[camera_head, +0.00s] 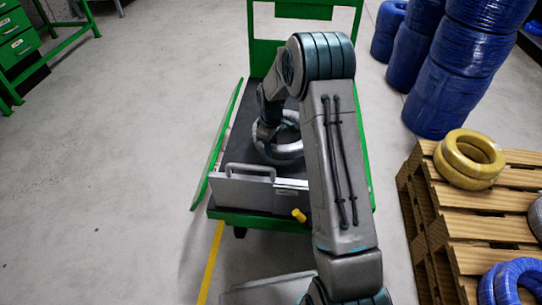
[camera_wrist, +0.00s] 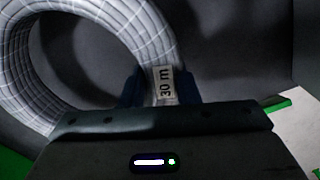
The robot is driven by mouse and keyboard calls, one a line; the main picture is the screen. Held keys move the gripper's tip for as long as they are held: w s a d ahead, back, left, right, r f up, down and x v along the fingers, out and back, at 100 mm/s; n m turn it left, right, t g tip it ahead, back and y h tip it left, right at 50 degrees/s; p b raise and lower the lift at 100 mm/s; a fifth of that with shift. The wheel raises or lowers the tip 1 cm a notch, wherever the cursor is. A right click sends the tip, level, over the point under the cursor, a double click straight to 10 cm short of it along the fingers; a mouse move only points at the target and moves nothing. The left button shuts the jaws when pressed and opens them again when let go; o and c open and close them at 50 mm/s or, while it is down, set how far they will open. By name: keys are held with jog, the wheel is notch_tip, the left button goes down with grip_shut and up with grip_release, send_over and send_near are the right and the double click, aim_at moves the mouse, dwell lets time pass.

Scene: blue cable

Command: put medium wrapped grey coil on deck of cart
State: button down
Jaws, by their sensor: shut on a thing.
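The wrapped grey coil (camera_head: 284,151) is at the dark deck of the green cart (camera_head: 262,219), partly hidden behind my arm. In the wrist view the coil (camera_wrist: 92,12) fills the upper left, with its wrapping and a "30 m" label (camera_wrist: 165,84) showing. My gripper (camera_wrist: 167,88) is shut on the coil's ring at the label, one dark blue finger on each side. Whether the coil touches the deck (camera_head: 238,150) or hangs just above it I cannot tell.
A wooden pallet (camera_head: 490,229) at right bears a yellow coil (camera_head: 468,159) and a blue coil (camera_head: 510,284). Tall blue coil stacks (camera_head: 450,80) stand behind. The floor at left is clear.

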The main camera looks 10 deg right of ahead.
jog(key=shift+f+b, duration=1.05)
jog(key=shift+f, duration=0.9)
jog(key=shift+f, duration=0.2)
jog(key=c, duration=1.1)
grip_release()
notch_tip(320, 180, up, 12)
jog(key=p, duration=0.4)
jog(key=shift+r+p, duration=0.15)
jog(key=shift+p, duration=0.15)
jog(key=s+r+m, duration=0.3)
jog(key=s+r, duration=0.1)
jog(key=s, duration=0.6)
jog(key=s+r+m, duration=0.3)
jog(key=s+r, duration=0.2)
jog(key=s, duration=0.6)
jog(key=s+d+r+m+t, duration=0.1)
jog(key=s+r+m, duration=0.2)
jog(key=s, duration=0.7)
notch_tip(320, 180, up, 2)
jog(key=shift+s+r+m, duration=0.2)
jog(key=shift+s+m, duration=0.1)
jog(key=shift+m, duration=0.1)
